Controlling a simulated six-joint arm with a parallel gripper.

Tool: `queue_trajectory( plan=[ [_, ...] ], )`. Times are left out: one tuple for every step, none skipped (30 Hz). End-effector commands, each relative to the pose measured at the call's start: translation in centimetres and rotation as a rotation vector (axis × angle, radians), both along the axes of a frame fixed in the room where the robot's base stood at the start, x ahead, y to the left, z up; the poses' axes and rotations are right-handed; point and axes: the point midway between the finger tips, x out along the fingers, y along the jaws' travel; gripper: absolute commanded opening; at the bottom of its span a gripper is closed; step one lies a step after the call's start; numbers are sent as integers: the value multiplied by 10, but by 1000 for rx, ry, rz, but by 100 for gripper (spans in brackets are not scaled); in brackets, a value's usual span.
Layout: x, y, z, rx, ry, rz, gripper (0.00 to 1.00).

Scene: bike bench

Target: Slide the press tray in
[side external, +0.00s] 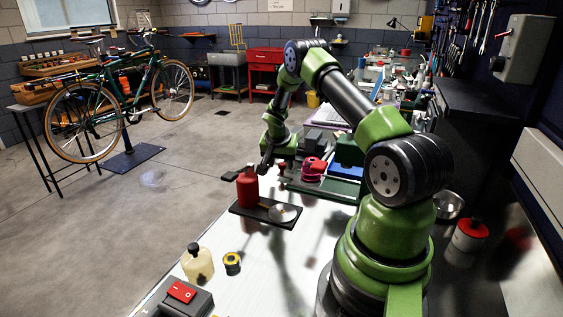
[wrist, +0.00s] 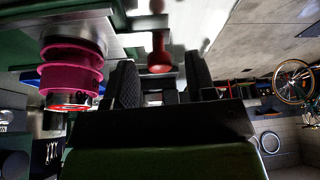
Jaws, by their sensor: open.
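A green press-like stand (side external: 322,189) is on the bench, partly behind my arm. A pink ribbed cylinder (side external: 313,167) sits at it and shows large at the left of the wrist view (wrist: 72,66). A red knob on a thin stem (wrist: 158,58) appears between my fingers in the wrist view, seemingly beyond them. It may be the press tray's handle; the tray itself is not clearly visible. My gripper (wrist: 160,76) is open, with its two black fingers apart and nothing visibly held. In the side view it hangs left of the pink cylinder.
A red bottle (side external: 247,190) and a silver disc (side external: 284,213) stand on a black board (side external: 252,212) near my gripper. The bench between is mostly clear.

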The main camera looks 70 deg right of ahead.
Motion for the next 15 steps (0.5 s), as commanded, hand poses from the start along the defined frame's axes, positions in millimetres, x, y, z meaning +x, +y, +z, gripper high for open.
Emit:
queue_trajectory(
  plan=[
    [0, -1, -2, 0, 0, 0, 51],
    [0, -1, -2, 0, 0, 0, 51],
    [0, -1, -3, -1, -1, 0, 51],
    [0, -1, -3, -1, -1, 1, 51],
    [0, -1, -3, -1, -1, 1, 51],
    [0, -1, -3, -1, -1, 1, 51],
    [0, -1, -3, -1, -1, 1, 51],
    [0, -1, -3, -1, -1, 1, 51],
    [0, -1, -3, -1, -1, 1, 51],
    [0, -1, -2, -1, -1, 1, 44],
    [0, -1, -2, -1, -1, 1, 37],
    [0, -1, -2, -1, -1, 1, 28],
    [0, -1, -2, 0, -1, 1, 21],
    [0, -1, -2, 0, -1, 1, 14],
    [0, -1, -2, 0, -1, 1, 5]
  ],
)
